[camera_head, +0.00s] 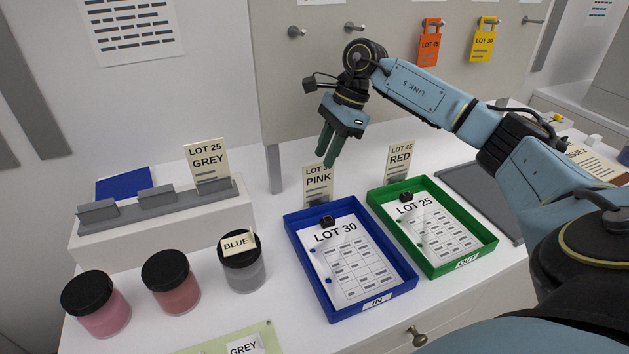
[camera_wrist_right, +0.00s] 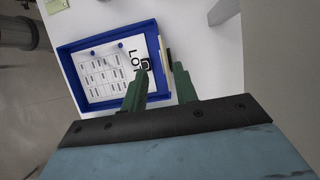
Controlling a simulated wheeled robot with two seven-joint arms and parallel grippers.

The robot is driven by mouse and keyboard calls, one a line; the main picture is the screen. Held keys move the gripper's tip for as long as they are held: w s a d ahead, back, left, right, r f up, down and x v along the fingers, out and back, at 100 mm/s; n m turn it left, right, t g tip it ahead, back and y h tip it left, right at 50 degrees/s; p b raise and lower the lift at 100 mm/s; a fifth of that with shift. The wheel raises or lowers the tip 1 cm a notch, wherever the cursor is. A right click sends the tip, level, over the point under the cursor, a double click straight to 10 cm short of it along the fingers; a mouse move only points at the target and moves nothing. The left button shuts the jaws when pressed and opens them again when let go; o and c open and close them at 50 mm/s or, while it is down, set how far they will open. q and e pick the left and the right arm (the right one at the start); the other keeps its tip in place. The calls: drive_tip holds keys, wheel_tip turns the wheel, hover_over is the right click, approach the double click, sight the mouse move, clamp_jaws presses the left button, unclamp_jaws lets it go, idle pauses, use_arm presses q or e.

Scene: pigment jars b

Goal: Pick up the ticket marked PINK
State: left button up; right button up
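The cream ticket marked PINK (camera_head: 318,188), also headed LOT 3-something, stands upright behind the blue tray in the head view. Its top edge is partly covered by my fingers. My right gripper (camera_head: 326,158) points down at the ticket's top. In the right wrist view the gripper (camera_wrist_right: 160,88) has its two green fingers apart with nothing between them. A thin cream edge (camera_wrist_right: 163,50), which looks like the ticket seen almost edge-on, lies beyond the fingertips. I cannot tell whether a finger touches it. My left gripper is not in view.
The blue tray (camera_head: 293,226) with a LOT 30 sheet stands in front of the ticket. A green tray (camera_head: 489,240) and the RED ticket (camera_head: 399,161) are to its right. The GREY ticket (camera_head: 207,160) stands in a grey rack (camera_head: 160,204). Jars stand at the front left.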

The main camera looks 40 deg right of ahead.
sight(320, 165)
drive_tip(key=x, duration=0.4)
drive_tip(key=shift+w+d+f, duration=0.15)
drive_tip(key=shift+w+f, duration=0.1)
drive_tip(key=shift+w, duration=0.05)
drive_tip(key=shift+f, duration=0.35)
drive_tip(key=c, duration=0.6)
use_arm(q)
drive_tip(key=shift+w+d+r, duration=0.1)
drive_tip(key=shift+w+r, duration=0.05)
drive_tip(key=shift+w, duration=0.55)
use_arm(e)
drive_tip(key=shift+w, duration=0.1)
clamp_jaws()
